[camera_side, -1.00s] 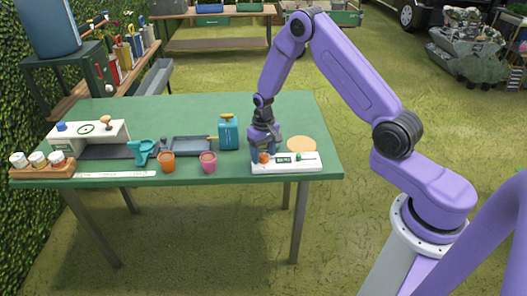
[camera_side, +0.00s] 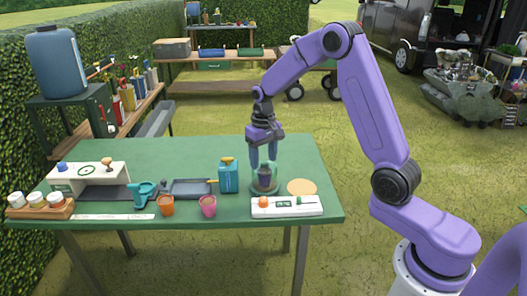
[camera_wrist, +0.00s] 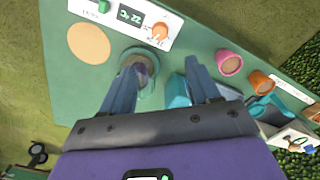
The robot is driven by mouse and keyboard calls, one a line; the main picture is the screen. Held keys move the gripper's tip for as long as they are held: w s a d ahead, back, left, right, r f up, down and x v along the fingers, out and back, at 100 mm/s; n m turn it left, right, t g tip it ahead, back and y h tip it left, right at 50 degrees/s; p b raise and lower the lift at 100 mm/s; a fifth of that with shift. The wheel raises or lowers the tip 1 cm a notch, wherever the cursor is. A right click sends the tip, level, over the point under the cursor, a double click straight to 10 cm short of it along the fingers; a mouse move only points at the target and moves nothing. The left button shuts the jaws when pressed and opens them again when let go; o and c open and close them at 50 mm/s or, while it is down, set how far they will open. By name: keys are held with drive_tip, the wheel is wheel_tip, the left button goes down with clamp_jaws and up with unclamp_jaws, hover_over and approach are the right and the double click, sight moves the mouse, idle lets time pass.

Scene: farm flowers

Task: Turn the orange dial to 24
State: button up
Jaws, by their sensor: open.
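The white control box (camera_side: 287,207) sits at the front right of the green table. Its orange dial (camera_side: 263,202) stands at the left end, uncovered. In the wrist view the orange dial (camera_wrist: 160,31) is at the top, beside a dark display (camera_wrist: 131,16). The display seems to end in 22, but the digits are small and tilted. My gripper (camera_side: 263,160) is open, raised behind the box and apart from the dial. In the wrist view, my gripper (camera_wrist: 160,78) has its fingers widely spread with nothing held between them.
A round glass-like vessel (camera_side: 265,186) stands behind the box, just below my fingers. A blue can (camera_side: 228,178), a pink pot (camera_side: 208,206) and an orange pot (camera_side: 166,206) stand to the left. A tan disc (camera_side: 301,187) lies behind the box's right end.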

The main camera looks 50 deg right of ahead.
drive_tip(key=shift+r, duration=0.95)
drive_tip(key=s+a+r+n, duration=0.2)
drive_tip(key=s+a+n, duration=0.2)
drive_tip(key=s+a, duration=0.3)
drive_tip(key=s+a+r+n, duration=0.3)
drive_tip(key=s+a, duration=0.2)
drive_tip(key=s, duration=0.3)
drive_tip(key=s+d+n, duration=0.1)
drive_tip(key=s+n, duration=0.6)
drive_tip(key=s, duration=1.2)
drive_tip(key=shift+s+d+r+n, duration=0.15)
drive_tip(key=shift+s+d+n, duration=0.15)
drive_tip(key=shift+s, duration=0.1)
